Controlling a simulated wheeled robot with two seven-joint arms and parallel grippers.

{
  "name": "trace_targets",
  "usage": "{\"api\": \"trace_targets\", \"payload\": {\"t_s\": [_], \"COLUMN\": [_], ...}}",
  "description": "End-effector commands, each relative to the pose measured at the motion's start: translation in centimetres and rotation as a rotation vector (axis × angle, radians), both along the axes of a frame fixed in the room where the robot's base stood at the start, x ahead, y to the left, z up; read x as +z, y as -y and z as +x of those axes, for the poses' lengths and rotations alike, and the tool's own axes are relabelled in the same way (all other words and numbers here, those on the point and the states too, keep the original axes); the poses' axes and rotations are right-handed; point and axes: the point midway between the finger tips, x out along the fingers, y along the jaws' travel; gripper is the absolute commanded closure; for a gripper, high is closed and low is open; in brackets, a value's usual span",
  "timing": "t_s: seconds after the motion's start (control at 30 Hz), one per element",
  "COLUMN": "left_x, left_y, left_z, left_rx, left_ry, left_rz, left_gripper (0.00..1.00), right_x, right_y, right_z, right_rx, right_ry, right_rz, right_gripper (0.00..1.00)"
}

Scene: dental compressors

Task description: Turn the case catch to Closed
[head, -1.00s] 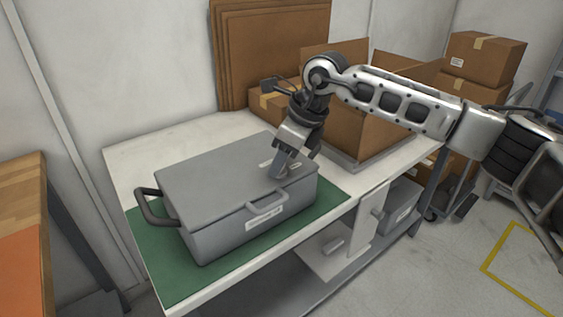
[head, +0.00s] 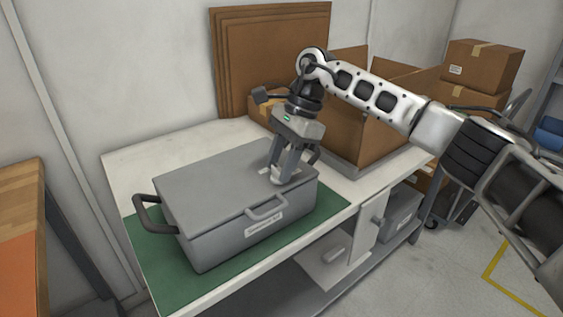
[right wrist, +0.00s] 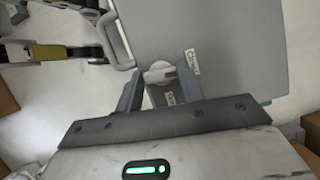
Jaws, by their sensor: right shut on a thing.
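The grey case (head: 225,205) stands closed on a green mat (head: 180,270) on the white table. A dark side handle (head: 150,212) and a front handle (head: 267,208) show on it. My right gripper (head: 289,172) points down at the lid's right end, its fingers on either side of the pale catch (right wrist: 160,73) and shut on it. The fingers partly hide the catch.
An open cardboard box (head: 372,140) stands on the table just behind and right of my right gripper. Flat cardboard sheets (head: 270,60) lean on the wall. The table's back left part is clear. Stacked boxes (head: 483,65) stand at the far right.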

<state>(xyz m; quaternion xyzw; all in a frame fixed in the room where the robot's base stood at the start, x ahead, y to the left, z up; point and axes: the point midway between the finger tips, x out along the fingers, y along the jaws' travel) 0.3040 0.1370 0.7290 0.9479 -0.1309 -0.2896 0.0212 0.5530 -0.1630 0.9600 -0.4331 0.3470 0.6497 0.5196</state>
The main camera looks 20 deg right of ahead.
Motion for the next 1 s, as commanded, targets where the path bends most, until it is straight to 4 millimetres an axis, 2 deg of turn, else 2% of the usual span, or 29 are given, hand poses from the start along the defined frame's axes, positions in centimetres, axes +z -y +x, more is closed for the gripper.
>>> {"api": "trace_targets", "payload": {"t_s": [0.3, 0.83, 0.87, 0.9, 0.93, 1.0], "left_x": [-0.03, -0.09, -0.09, -0.1, -0.11, -0.13], "left_y": [0.01, 0.03, 0.03, 0.03, 0.03, 0.03], "left_z": [-0.02, -0.07, -0.06, -0.07, -0.07, -0.08], "left_rx": [0.001, 0.0, -0.001, -0.001, -0.001, -0.001], "left_ry": [0.0, -0.001, -0.002, -0.002, -0.002, -0.002], "left_rz": [-0.001, -0.001, -0.001, -0.001, -0.001, -0.001], "left_gripper": [1.0, 1.0, 1.0, 1.0, 1.0, 1.0], "right_x": [0.05, 0.06, 0.06, 0.06, 0.06, 0.05], "right_y": [-0.04, -0.05, -0.05, -0.05, -0.05, -0.05], "right_z": [0.11, 0.1, 0.1, 0.1, 0.1, 0.1], "right_rx": [0.12, 0.146, 0.146, 0.145, 0.145, 0.145], "right_ry": [0.003, 0.004, 0.004, 0.003, 0.003, 0.003], "right_rz": [-0.001, -0.001, -0.001, -0.001, -0.001, -0.001], "right_gripper": [0.85, 0.85, 0.59, 0.48, 0.4, 0.4]}}
